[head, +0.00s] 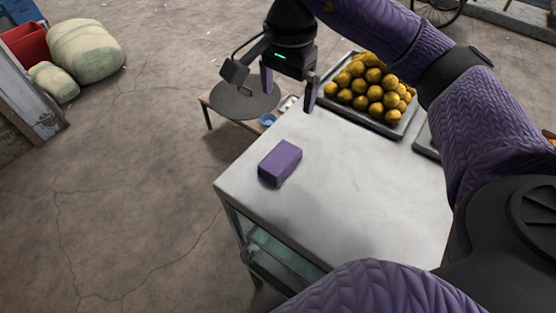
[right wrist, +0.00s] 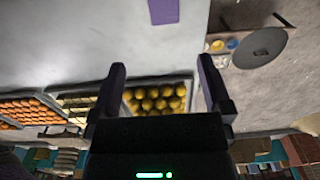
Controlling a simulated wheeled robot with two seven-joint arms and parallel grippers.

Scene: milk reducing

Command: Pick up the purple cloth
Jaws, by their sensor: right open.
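The purple cloth (head: 280,162) is a folded block lying on the left part of the pale metal table (head: 350,190) in the head view. In the right wrist view the cloth (right wrist: 163,11) shows at the top edge, partly cut off. My right gripper (head: 289,92) is in the air near the far edge of the table, beyond the cloth. It also shows in the right wrist view (right wrist: 160,80), with its fingers wide apart and nothing between them. My left gripper is not in view.
A tray of yellow fruit (head: 372,88) stands at the table's far side, right of my right gripper. A low stand with a round dark disc (head: 243,103) is beyond the table's far left corner. The tabletop around the cloth is clear.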

